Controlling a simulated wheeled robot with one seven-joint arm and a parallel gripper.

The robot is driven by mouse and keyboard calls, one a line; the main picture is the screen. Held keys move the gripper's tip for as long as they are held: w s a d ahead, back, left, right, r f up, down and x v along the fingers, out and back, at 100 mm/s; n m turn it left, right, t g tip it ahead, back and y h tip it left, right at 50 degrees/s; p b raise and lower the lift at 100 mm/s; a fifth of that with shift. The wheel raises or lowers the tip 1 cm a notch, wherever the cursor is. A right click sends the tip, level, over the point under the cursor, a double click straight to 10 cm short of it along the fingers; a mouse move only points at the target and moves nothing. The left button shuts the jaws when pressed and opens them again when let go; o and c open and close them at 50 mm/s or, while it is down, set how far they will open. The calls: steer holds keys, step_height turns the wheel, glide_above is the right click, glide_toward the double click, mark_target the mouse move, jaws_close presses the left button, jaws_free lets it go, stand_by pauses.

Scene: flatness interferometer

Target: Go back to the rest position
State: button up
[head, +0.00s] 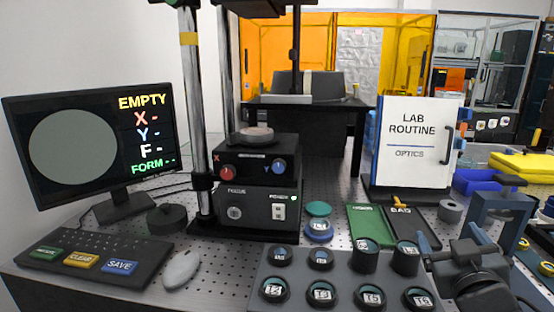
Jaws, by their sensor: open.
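My gripper (468,262) shows as a dark grey shape at the lower right, beside the right end of the grey tray of round optics. I see nothing held in it, and its jaws are open. Part of it and of my arm runs out of the picture. The interferometer (258,205) stands at the centre left, with red and blue knobs and a round stage (256,136) on top. The monitor (90,145) reads EMPTY, with dashes after X, Y, F and FORM.
A grey tray (340,283) with several labelled round optics sits at the front. Green (369,228) and black BAD (408,224) trays lie behind it. A LAB ROUTINE board (414,145) stands beyond. A keyboard (92,257) and mouse (182,269) are at left. A blue-grey bracket (505,198) stands at right.

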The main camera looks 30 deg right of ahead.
steer(key=s+a+f+n+y, duration=0.1)
steer(key=a+f, duration=0.1)
steer(key=s+a+f+n+t+y, duration=0.1)
steer(key=s+a+f+y, duration=0.1)
steer(key=a, duration=0.1)
steer(key=s+a+f+n+t+y, duration=0.1)
steer(key=a+f+n, duration=0.1)
steer(key=shift+s+a+f+y, duration=0.3)
steer(key=shift+f+y, duration=0.1)
steer(key=s+a+f+y, duration=0.3)
steer(key=s+a+y, duration=0.3)
steer(key=s+a, duration=1.1)
steer(key=s, duration=0.4)
steer(key=shift+a+f+y, duration=0.15)
steer(key=shift+a+y, duration=0.2)
steer(key=shift+y, duration=0.05)
